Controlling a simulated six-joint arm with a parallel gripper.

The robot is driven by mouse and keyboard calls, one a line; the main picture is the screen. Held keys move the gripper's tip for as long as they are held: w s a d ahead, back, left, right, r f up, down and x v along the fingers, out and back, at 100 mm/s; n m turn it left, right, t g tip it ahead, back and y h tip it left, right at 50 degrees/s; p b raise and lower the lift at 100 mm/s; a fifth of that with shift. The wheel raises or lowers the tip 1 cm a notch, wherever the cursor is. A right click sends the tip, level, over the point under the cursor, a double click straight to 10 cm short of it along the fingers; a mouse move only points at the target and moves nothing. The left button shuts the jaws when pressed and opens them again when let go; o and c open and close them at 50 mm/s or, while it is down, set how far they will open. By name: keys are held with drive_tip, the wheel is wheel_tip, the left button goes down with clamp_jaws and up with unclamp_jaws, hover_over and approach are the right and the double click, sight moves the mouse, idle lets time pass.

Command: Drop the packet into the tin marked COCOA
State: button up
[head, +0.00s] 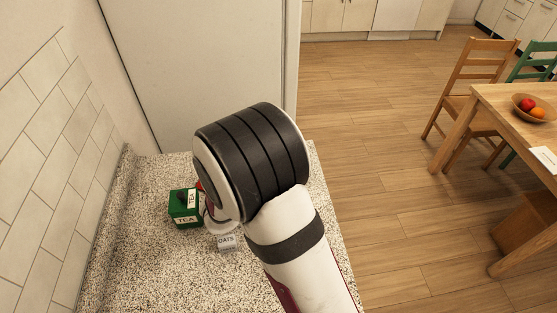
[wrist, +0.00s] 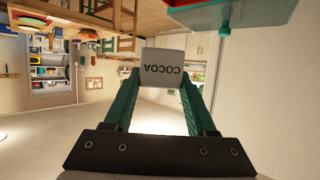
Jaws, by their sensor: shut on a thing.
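My gripper (wrist: 163,80), with green fingers, is shut on a pale block-shaped packet (wrist: 163,68) in the wrist view. The packet carries the word COCOA, upside down in the picture. In the head view my thick black wrist hides the gripper and the packet. No tin marked COCOA can be made out in either view. A green tin (head: 178,209) marked TEA stands on the speckled counter, left of my wrist. A small pale block (head: 228,243) marked OATS sits in front of it, partly beside my arm.
A red bit (head: 199,186) shows behind the TEA tin, mostly hidden. A teal and red object with a green knob (wrist: 224,28) is close at the wrist view's upper right; which thing it is, I cannot tell. The tiled wall (head: 50,150) bounds the counter's left. The front-left counter (head: 130,260) is clear.

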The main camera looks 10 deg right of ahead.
drive_tip(key=shift+f, duration=1.05)
drive_tip(key=o, duration=1.4)
drive_tip(key=shift+o, duration=0.2)
drive_tip(key=v, duration=1.6)
drive_tip(key=shift+w+f, duration=0.1)
